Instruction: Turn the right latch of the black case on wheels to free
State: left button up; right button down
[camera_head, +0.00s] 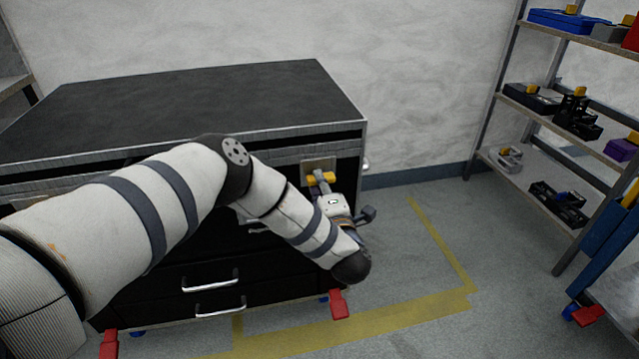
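The black case on wheels (215,95) stands against the wall, with a flat dark top and metal edging. Its right latch is a yellow handle (322,177) on a metal plate (318,164) near the right end of the front face. My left arm reaches across the front of the case and hides much of it, including where a left latch might be. My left gripper (324,186) is at the yellow handle, its fingers pointing up at it. The fingers are small and partly hidden, so I cannot tell whether they grip the handle. My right gripper is not in view.
Drawers with silver handles (220,309) are low on the case front. Red pedals (339,304) stick out at its base. A shelf rack (534,108) with several tools stands at the right. The floor between case and rack (420,210) is clear, marked with yellow tape (385,318).

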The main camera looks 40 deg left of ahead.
pick_arm(q)
jog(key=shift+o, duration=1.4)
jog(key=v, duration=1.2)
jog(key=shift+s, duration=0.1)
